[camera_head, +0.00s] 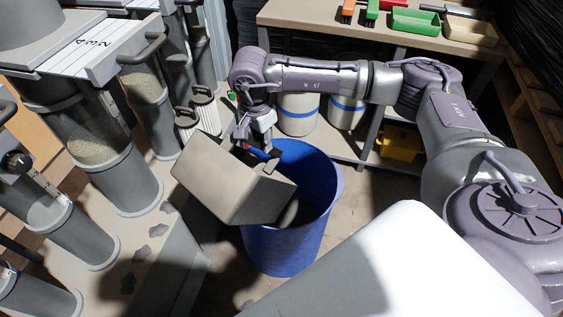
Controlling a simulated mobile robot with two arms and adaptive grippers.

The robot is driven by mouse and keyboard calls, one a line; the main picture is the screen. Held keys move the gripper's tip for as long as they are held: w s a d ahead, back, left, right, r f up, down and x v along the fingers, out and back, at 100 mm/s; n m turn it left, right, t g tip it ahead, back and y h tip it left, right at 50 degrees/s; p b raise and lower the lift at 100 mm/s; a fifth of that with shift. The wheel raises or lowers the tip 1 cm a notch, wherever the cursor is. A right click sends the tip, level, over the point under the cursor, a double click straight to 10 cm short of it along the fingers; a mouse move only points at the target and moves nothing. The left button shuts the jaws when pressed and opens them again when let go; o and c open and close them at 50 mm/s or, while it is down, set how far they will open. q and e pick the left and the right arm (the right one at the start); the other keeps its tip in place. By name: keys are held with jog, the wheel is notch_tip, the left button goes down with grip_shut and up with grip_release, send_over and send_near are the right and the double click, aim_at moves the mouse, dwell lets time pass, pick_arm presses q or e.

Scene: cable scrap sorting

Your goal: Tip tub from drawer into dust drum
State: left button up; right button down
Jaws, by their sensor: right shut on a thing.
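A beige-grey tub (222,183) hangs tilted over the near left side of a blue drum (283,250). Its underside and outer walls face me, so its inside is hidden. My right gripper (262,148) is shut on the tub at its upper edge, and the arm reaches in from the right. Part of the drum's opening shows beside the tub, dark inside, with a greyish patch below the tub that I cannot make out. The drawer is not clearly identifiable. My left gripper is not in view.
Grey cylinders with handles (150,48) crowd the left side. White buckets with blue bands (297,114) and a yellow box (398,143) sit below. A white surface fills the front.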

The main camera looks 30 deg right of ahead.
aim_at(250, 139)
jog(key=shift+s+a+r+h+p, duration=0.1)
jog(key=shift+a+r+h+p, duration=0.15)
jog(key=shift+r, duration=0.25)
jog(key=shift+a+r+h+p, duration=0.2)
jog(key=shift+r+p, duration=0.1)
jog(key=shift+r, duration=0.2)
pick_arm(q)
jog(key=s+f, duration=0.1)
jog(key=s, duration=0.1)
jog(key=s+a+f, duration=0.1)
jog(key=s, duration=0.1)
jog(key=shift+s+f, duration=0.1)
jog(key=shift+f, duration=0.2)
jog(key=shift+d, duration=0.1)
